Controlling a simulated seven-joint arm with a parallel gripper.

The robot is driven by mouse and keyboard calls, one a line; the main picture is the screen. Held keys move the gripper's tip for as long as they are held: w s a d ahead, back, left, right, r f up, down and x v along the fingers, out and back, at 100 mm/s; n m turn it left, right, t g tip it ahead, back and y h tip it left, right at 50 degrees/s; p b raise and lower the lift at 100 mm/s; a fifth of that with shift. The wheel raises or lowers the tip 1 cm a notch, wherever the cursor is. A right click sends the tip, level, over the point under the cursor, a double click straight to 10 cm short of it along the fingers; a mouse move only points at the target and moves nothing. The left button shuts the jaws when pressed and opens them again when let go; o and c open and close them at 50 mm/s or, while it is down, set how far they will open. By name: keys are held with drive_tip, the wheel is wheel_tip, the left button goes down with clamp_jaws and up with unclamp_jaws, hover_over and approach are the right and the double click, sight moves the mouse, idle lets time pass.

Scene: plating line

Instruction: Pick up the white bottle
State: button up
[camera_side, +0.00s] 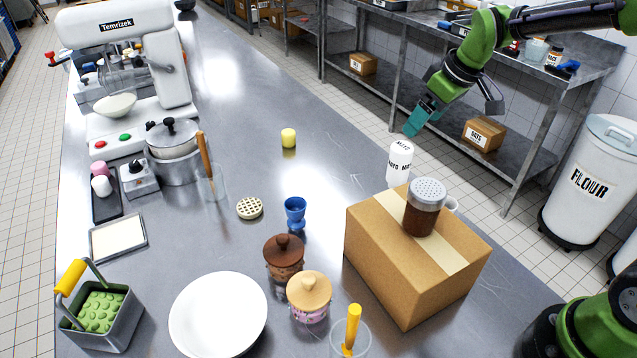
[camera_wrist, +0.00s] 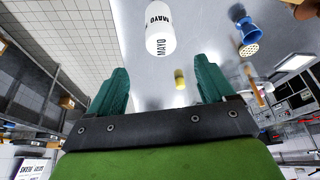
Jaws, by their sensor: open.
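The white bottle (camera_side: 399,163), printed with MAYO lettering, stands upright on the steel table behind the cardboard box, which hides part of its base. It also shows in the wrist view (camera_wrist: 160,32) at the top, ahead of the fingers. My gripper (camera_side: 413,126) is above and slightly right of the bottle in the side view, apart from it. In the wrist view the two teal fingers (camera_wrist: 160,88) are spread wide with nothing between them.
A cardboard box (camera_side: 385,248) with a brown shaker (camera_side: 424,207) on top stands close in front of the bottle. A blue cup (camera_side: 295,211) and a yellow cylinder (camera_side: 288,138) stand to the left. The table's right edge is near the bottle. Bare steel lies left of it.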

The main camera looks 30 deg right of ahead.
sight(403, 146)
drive_tip(key=x, duration=1.2)
drive_tip(key=shift+a, duration=0.1)
drive_tip(key=shift+r, duration=0.1)
drive_tip(key=c, duration=0.8)
